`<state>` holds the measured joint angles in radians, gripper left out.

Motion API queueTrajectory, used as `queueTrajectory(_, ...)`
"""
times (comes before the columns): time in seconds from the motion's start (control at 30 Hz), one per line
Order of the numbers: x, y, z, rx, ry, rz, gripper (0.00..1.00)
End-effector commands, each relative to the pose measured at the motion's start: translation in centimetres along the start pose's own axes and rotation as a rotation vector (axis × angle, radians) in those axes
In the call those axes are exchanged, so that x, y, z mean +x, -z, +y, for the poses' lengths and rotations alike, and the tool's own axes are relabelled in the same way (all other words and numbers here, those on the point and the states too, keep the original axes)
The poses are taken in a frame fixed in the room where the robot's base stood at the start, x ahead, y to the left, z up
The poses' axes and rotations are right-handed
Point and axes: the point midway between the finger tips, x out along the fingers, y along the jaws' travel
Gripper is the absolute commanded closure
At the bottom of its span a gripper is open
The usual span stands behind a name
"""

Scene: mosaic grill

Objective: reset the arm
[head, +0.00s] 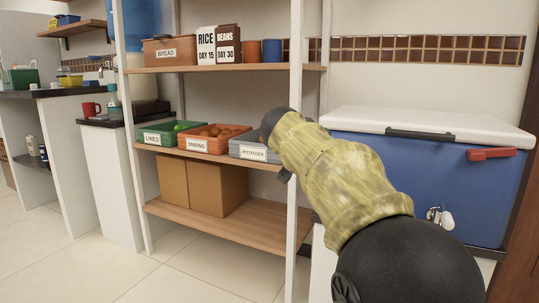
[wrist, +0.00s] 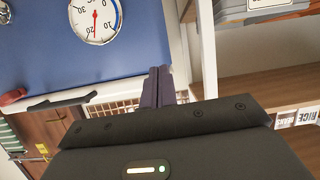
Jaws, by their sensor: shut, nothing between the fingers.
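My gripper (wrist: 158,88) shows in the wrist view as two dark purple-grey fingers pressed together, with nothing between them. In the head view my arm, in a yellow patterned sleeve, reaches from the lower right toward the shelf, and its far end is in front of the right end of the potatoes crate (head: 254,152). The fingers are hard to make out there. The wrist view is turned over; behind the fingers are the blue cooler (wrist: 50,55) with a round dial (wrist: 95,18) and part of the shelving (wrist: 240,90).
The blue cooler with a white lid (head: 440,125) stands at the right, partly behind my arm. The shelf unit (head: 235,245) holds a limes crate (head: 158,138), an onions crate (head: 196,144), cardboard boxes (head: 218,185) and a bread box (head: 167,53). White shelf posts stand close to my arm. The tiled floor (head: 180,280) at front left is clear.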

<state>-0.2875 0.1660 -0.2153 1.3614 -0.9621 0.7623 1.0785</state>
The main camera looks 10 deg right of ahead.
Motion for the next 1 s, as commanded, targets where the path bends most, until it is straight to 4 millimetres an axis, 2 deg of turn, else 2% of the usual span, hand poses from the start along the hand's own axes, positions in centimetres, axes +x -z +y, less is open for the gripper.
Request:
queueTrajectory(0.07, -0.2, -0.1, 0.1, -0.034, 0.014, -0.053, 1.00)
queueTrajectory(0.17, -0.5, -1.6, 0.0, -0.092, 0.045, -0.139, 1.00)
queueTrajectory(0.47, -2.8, -7.3, 1.1, -0.246, 0.153, -0.401, 1.00)
queueTrajectory(0.77, -7.8, -12.3, 3.3, -0.348, 0.263, -0.628, 1.00)
queueTrajectory(1.0, -13.3, -15.4, 5.8, -0.399, 0.340, -0.783, 1.00)
